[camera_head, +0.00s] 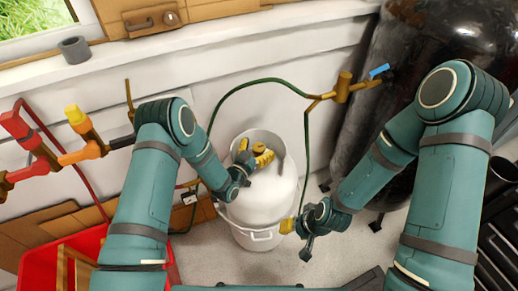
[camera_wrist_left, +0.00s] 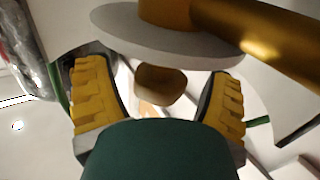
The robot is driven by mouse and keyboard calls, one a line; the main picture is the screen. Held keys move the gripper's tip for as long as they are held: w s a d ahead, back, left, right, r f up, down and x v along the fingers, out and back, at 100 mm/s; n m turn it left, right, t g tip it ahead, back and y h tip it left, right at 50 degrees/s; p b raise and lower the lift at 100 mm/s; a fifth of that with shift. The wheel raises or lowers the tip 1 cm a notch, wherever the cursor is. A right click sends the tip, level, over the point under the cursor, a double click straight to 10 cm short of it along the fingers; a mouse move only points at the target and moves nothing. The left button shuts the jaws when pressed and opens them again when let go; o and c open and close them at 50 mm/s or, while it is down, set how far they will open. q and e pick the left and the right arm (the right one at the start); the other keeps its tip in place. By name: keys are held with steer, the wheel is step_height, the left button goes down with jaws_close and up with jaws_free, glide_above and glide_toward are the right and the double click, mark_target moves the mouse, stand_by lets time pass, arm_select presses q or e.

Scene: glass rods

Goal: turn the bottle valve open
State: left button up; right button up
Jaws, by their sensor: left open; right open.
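The white gas bottle (camera_head: 262,205) stands upright on the floor against the wall, with a collar around its top. My left gripper (camera_head: 252,158) is over the top of the bottle, inside the collar, and hides much of the valve. In the left wrist view its yellow finger pads (camera_wrist_left: 158,78) are apart, on either side of a small brass-coloured knob (camera_wrist_left: 158,86) below a grey disc (camera_wrist_left: 170,38). My right gripper (camera_head: 297,236) is open and empty, just right of the bottle.
A green hose (camera_head: 240,92) arches from the bottle area to a brass fitting (camera_head: 343,88) with a blue handle. A large dark tank (camera_head: 420,50) stands at right. A red crate (camera_head: 88,250) is at lower left, and red and orange pipes (camera_head: 60,150) are at left.

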arm_select(q)
steer(key=shift+w, duration=0.1)
steer(key=c, duration=1.2)
steer(key=shift+d+n+y, duration=0.1)
steer(key=shift+n+y, duration=0.2)
steer(key=shift+y, duration=0.1)
steer(key=n+t+y, duration=0.1)
steer(key=n+y, duration=0.1)
steer(key=y, duration=0.1)
steer(key=n+t+y, duration=0.1)
steer(key=n+y, duration=0.1)
steer(key=y, duration=0.1)
steer(key=shift+n+t+y, duration=0.3)
steer(key=shift+y, duration=0.1)
steer(key=n+y, duration=0.2)
steer(key=y, duration=0.2)
steer(key=n+g+y, duration=0.1)
steer(key=n+y, duration=0.2)
steer(key=y, duration=0.1)
steer(key=n+g+y, duration=0.5)
steer(key=y, duration=0.2)
steer(key=shift+n, duration=0.4)
steer(key=shift+f+n+g+y, duration=0.1)
steer(key=shift+n+g+y, duration=0.95)
steer(key=shift+g, duration=0.55)
steer(key=shift+n+g+y, duration=0.85)
steer(key=shift+n+g, duration=0.4)
steer(key=shift+g, duration=0.85)
